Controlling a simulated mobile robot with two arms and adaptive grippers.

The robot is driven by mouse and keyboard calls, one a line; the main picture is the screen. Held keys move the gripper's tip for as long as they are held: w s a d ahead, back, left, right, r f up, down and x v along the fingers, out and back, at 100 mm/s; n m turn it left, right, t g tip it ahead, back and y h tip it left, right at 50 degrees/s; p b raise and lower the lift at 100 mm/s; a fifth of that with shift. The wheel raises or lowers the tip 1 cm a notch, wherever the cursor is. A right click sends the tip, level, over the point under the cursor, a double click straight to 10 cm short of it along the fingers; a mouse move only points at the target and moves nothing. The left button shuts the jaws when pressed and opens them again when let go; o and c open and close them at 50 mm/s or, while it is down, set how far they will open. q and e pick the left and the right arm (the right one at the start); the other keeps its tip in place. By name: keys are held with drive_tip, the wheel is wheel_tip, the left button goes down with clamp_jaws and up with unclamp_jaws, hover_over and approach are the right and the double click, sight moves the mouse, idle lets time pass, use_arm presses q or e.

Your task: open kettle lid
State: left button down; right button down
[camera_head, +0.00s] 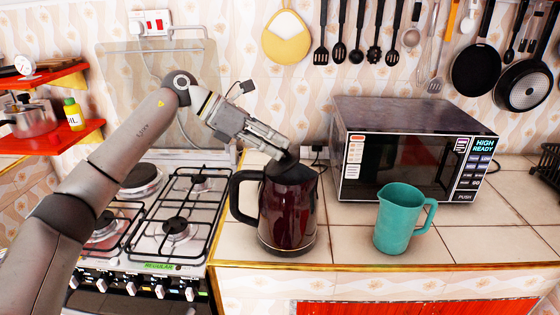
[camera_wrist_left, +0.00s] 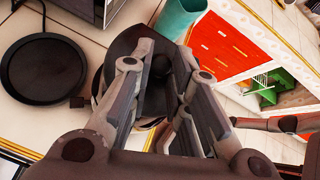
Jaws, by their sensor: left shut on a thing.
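The dark red kettle (camera_head: 288,212) stands upright on the tiled counter, its black handle on the left. My left gripper (camera_head: 280,150) reaches down to the kettle's top from the upper left and is shut on the black kettle lid (camera_head: 287,163). In the left wrist view, the dark lid (camera_wrist_left: 158,68) shows between the fingers of my left gripper (camera_wrist_left: 163,75). The fingers hide much of the lid, so I cannot tell whether it is raised off the rim.
A teal jug (camera_head: 398,222) stands right of the kettle, before a microwave (camera_head: 385,165). A gas stove (camera_head: 165,215) lies to the left. A round black base (camera_wrist_left: 43,70) sits on the counter in the left wrist view. Utensils and pans hang behind.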

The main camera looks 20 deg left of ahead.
use_arm(q)
drive_tip(key=shift+s+a+f+h+b, duration=0.15)
drive_tip(key=shift+a+h+b, duration=0.45)
drive_tip(key=shift+h+b, duration=0.3)
drive_tip(key=shift+s+a+r+t+h+b, duration=0.1)
drive_tip(key=shift+a+r+t+h+b, duration=0.25)
drive_tip(key=shift+h, duration=0.55)
drive_tip(key=shift+a+r, duration=0.1)
drive_tip(key=shift+a, duration=0.25)
drive_tip(key=c, duration=2.2)
unclamp_jaws()
drive_tip(key=shift+s+a, duration=0.15)
drive_tip(key=shift+a, duration=0.05)
drive_tip(key=o, duration=0.9)
use_arm(e)
drive_tip(key=f, duration=0.3)
drive_tip(key=shift+w+f, duration=0.2)
drive_tip(key=shift+f, duration=0.1)
drive_tip(key=shift+w, duration=0.1)
